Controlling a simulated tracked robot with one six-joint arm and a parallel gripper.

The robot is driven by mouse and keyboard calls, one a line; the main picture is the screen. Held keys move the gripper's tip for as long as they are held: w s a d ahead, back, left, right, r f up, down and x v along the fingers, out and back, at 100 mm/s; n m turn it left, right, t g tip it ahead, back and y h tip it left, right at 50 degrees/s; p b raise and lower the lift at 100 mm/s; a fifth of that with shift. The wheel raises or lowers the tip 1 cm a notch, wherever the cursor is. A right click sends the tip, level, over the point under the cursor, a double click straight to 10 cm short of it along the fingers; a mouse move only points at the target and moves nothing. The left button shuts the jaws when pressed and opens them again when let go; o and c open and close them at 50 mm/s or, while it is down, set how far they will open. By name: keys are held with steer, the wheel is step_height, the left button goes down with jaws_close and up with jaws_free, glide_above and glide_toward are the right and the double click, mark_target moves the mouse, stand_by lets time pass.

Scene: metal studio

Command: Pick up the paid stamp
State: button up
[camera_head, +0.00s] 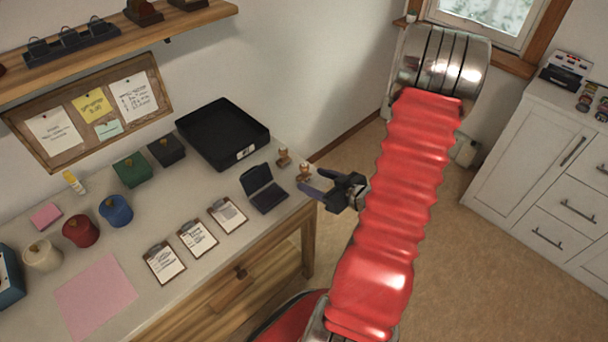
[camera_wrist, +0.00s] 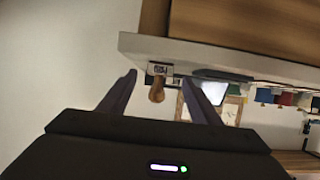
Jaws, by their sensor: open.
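Two small wooden-handled stamps stand at the right end of the desk. The nearer stamp (camera_head: 304,171) is by my gripper, and the other stamp (camera_head: 284,156) is just behind it. I cannot read in the head view which one is the paid stamp. My gripper (camera_head: 308,181) is open at the desk's right end, its fingers pointing left towards the nearer stamp. In the wrist view, a stamp's wooden handle (camera_wrist: 157,92) and its small label (camera_wrist: 160,69) show between the open fingertips (camera_wrist: 158,77). The label is too small to read. No grip on it shows.
An open black ink pad (camera_head: 264,189) lies left of the stamps, with a black tray (camera_head: 222,135) behind it. Several clipboards (camera_head: 198,238) lie along the desk's front. A pink sheet (camera_head: 95,296) is at the left. Open floor lies right of the desk.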

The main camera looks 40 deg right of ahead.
mark_target(306, 177)
steer(key=shift+x, duration=1.85)
steer(key=shift+c, duration=0.2)
steer(key=c, duration=1.1)
